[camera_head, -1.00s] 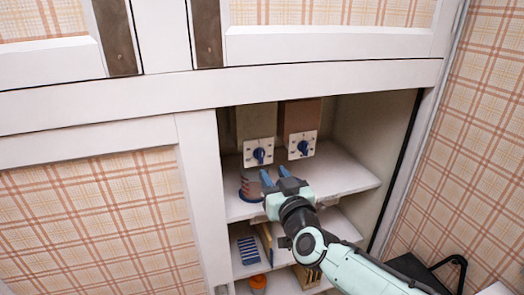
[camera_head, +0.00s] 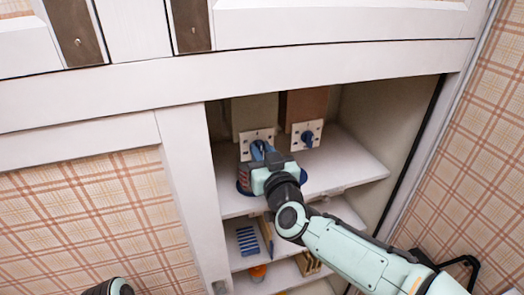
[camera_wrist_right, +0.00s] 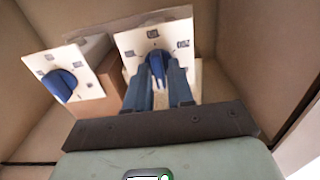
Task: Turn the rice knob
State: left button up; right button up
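Two dispensers stand side by side on the upper shelf, each with a white panel and a blue knob. Which one holds rice I cannot tell. The left dispenser's panel (camera_head: 246,139) is partly hidden behind my right gripper (camera_head: 262,150). In the wrist view its blue knob (camera_wrist_right: 156,60) is between the fingertips of my right gripper (camera_wrist_right: 163,72). The fingers are apart, one on each side of the knob; contact is unclear. The right dispenser's knob (camera_head: 307,139) is clear of the gripper and shows at the left in the wrist view (camera_wrist_right: 60,85).
The cabinet's upper shelf (camera_head: 350,175) has free room at the right. A blue striped item (camera_head: 248,241) and an orange item (camera_head: 258,272) are on lower shelves. The white cabinet frame (camera_head: 195,190) borders the opening at the left.

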grip_shut()
pick_arm(q)
jog(key=shift+f, duration=0.1)
pick_arm(e)
jog(key=shift+m, duration=0.3)
jog(key=m+b, duration=0.1)
jog(key=m, duration=0.2)
jog(key=shift+d+m, duration=0.15)
jog(key=shift+m, duration=0.15)
pick_arm(q)
jog(key=shift+s+f+b, duration=0.25)
jog(key=shift+f+b, duration=0.2)
jog(key=shift+f, duration=0.2)
jog(key=shift+s+f+b, duration=0.2)
jog(key=shift+f+b, duration=0.3)
jog(key=shift+f, duration=0.1)
jog(key=shift+s+f+b, duration=0.25)
jog(key=shift+f+b, duration=0.2)
jog(key=shift+f, duration=0.2)
pick_arm(e)
jog(key=shift+d+m, duration=0.1)
jog(key=shift+m, duration=4)
jog(key=shift+o, duration=2.2)
grip_release()
jog(key=shift+w+f, duration=0.1)
jog(key=shift+w, duration=0.05)
